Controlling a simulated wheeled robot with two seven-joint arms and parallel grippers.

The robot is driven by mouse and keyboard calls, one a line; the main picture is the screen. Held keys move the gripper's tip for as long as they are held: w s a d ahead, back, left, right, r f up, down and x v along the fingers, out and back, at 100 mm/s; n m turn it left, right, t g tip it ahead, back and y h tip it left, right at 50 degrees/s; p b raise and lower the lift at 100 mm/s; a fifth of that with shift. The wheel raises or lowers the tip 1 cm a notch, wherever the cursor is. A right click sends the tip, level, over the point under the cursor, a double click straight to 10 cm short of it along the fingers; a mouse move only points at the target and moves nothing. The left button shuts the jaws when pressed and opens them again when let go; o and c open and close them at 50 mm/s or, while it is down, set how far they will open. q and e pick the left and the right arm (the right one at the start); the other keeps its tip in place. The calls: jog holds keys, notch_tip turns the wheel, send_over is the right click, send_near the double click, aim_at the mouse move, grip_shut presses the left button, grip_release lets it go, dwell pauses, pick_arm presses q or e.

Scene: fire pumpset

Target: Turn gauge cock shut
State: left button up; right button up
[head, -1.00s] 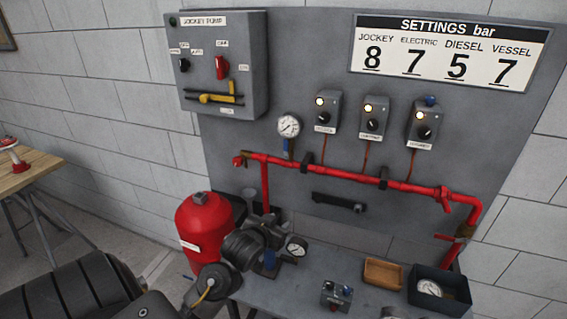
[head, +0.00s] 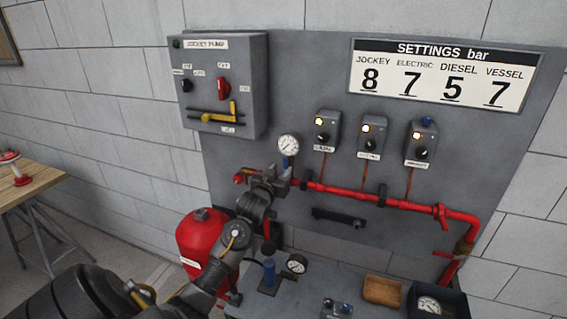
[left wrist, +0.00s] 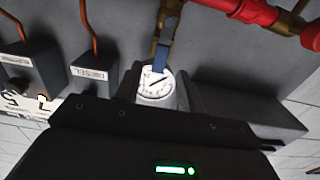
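The pressure gauge (head: 289,146) with a white dial is on the grey panel above the red pipe. The blue lever of the gauge cock (head: 286,162) hangs upright under it, in line with the gauge stem. In the left wrist view the blue lever (left wrist: 160,57) shows just beyond the gauge dial (left wrist: 155,83). My left gripper (head: 280,178) is at the red pipe, just below and in front of the lever. Its fingers look spread apart, with the dial showing between them; I see no grip on the lever. My right gripper is out of view.
The red pipe (head: 340,191) runs along the panel behind my left gripper. Control boxes (head: 372,137) are to the right and the jockey pump box (head: 222,90) is at upper left. A red vessel (head: 200,240) stands below. The bench (head: 320,285) holds a gauge, a wooden tray and a dark bin.

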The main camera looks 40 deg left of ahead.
aim_at(285, 163)
pick_arm(q)
jog(key=shift+p+x, duration=0.4)
jog(key=shift+x, duration=1.3)
grip_shut()
